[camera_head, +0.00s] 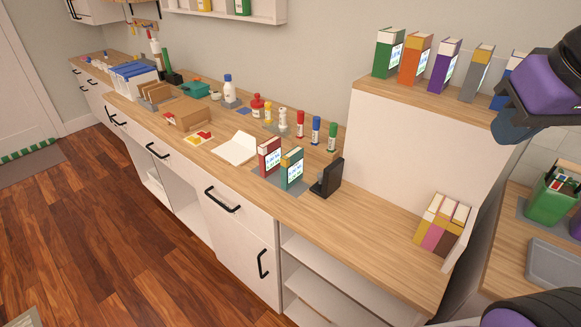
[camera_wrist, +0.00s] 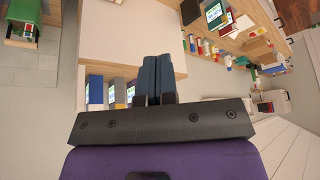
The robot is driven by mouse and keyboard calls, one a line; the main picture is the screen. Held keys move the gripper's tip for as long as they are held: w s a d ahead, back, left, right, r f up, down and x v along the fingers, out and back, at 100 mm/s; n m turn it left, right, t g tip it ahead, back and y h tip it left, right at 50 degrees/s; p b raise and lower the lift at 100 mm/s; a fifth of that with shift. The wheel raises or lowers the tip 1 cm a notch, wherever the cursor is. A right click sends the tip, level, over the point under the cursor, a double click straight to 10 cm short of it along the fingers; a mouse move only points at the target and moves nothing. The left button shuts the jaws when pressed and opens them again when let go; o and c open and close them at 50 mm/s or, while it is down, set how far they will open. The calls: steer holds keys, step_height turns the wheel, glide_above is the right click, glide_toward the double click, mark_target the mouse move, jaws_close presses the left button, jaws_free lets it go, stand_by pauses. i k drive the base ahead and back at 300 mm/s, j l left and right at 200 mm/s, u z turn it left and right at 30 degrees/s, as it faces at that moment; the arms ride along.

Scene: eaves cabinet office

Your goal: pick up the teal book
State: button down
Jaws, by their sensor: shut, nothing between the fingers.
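The teal book (camera_head: 291,169) stands upright on the wooden counter, its pale label facing right. A red book (camera_head: 269,156) stands close on its left, and a black bookend (camera_head: 327,177) stands on its right. In the wrist view the teal book (camera_wrist: 214,14) seems to show at the top edge, small and partly cut off, near the dark bookend (camera_wrist: 190,11). My gripper (camera_head: 511,131) is at the upper right of the head view, in front of the raised shelf and well away from the teal book. Its blue fingers (camera_wrist: 158,60) are shut together and empty.
Green, orange, purple, grey and blue books stand on the raised shelf (camera_head: 452,89). More books lean in a white holder (camera_head: 460,238) at the counter's right. Bare counter (camera_head: 365,208) lies right of the bookend.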

mark_target(292, 162)
steer(key=j+z, duration=0.1)
steer(key=j, duration=0.65)
steer(key=k+j+z, duration=0.1)
steer(key=j, duration=0.65)
steer(key=i+j, duration=0.25)
steer(key=i+j+z, duration=0.1)
steer(key=j, duration=0.4)
steer(key=i+j, duration=0.35)
steer(key=z, duration=0.05)
